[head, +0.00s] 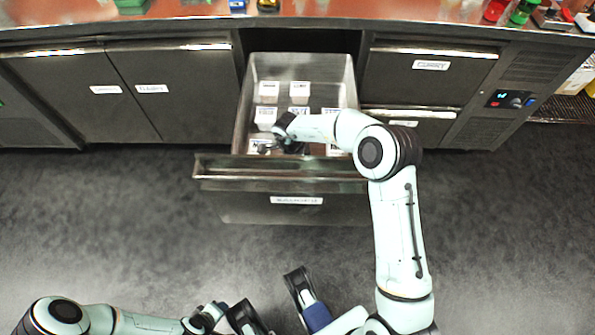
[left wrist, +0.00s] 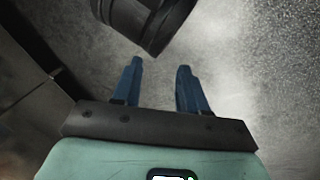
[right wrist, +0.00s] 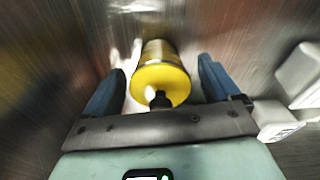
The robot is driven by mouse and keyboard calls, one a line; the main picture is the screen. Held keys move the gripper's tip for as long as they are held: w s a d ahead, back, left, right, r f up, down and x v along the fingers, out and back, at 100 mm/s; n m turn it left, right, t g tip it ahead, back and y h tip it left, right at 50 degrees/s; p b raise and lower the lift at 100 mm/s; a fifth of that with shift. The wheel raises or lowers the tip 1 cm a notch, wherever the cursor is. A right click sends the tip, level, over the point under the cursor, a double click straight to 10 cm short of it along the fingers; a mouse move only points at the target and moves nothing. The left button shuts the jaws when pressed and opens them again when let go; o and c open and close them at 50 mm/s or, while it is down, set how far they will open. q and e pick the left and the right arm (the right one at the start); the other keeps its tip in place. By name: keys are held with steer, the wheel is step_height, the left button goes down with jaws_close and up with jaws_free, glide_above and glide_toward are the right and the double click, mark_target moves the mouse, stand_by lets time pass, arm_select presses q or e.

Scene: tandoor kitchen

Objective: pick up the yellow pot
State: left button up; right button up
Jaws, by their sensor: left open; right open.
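The yellow pot (right wrist: 158,82) lies between the two fingers of my right gripper (right wrist: 162,66) in the right wrist view, with a dark knob on its near end. The fingers are open, with a gap on each side of the pot. In the head view my right gripper (head: 275,147) is inside the open drawer (head: 347,82), near its front left; I cannot make out the pot there. My left gripper (left wrist: 160,66) is open and empty over the floor, away from the drawer.
Several white labelled containers (head: 299,90) stand in the drawer, and one is close to my right gripper's right side in the right wrist view (right wrist: 300,75). The drawer front (head: 280,172) juts out over the floor. Closed cabinets flank it below the counter (head: 330,22).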

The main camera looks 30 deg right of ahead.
steer(key=c, duration=1.3)
arm_select(q)
steer(key=shift+s+r, duration=0.1)
arm_select(e)
steer(key=shift+r, duration=0.2)
step_height(320, 180, up, 16)
steer(key=p, duration=0.5)
steer(key=shift+r, duration=0.15)
arm_select(q)
steer(key=s+d+r+g+h+p, duration=0.1)
steer(key=s+d+r+g, duration=0.1)
steer(key=s+r, duration=0.4)
steer(key=shift+s+d+r+m+g, duration=0.3)
steer(key=shift+s+d+r+g, duration=0.1)
steer(key=shift+s+d, duration=0.45)
arm_select(e)
steer(key=shift+r, duration=1.65)
